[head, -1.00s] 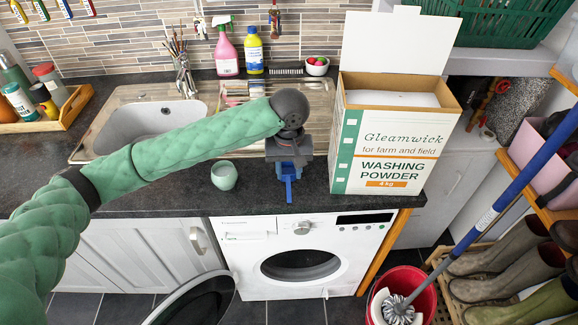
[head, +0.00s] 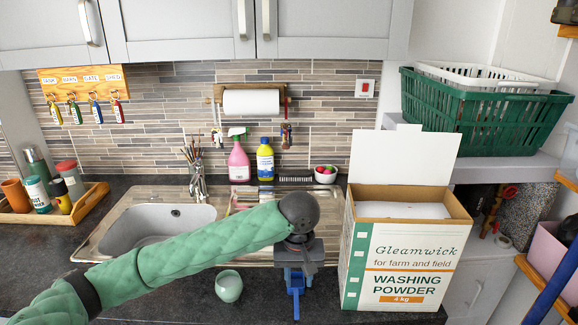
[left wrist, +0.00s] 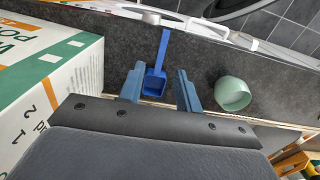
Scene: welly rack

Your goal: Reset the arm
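My left gripper (head: 295,271) is over the worktop, left of the washing powder box (head: 405,262). It also shows in the left wrist view (left wrist: 160,70), with its two blue-grey fingers apart. A blue scoop (left wrist: 157,80) with a straight handle shows between and beyond the fingers. Neither finger visibly grips it; whether they touch it I cannot tell. The scoop's handle also shows below the gripper in the head view (head: 296,304). A pale green cup (head: 229,286) stands to the left of the gripper. My right gripper is not in view.
The sink (head: 155,222) lies behind my left arm. A pink spray bottle (head: 239,162) and a yellow bottle (head: 265,160) stand at the back wall. A wooden tray (head: 90,203) with bottles is at left. A green basket (head: 480,118) sits on the right shelf.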

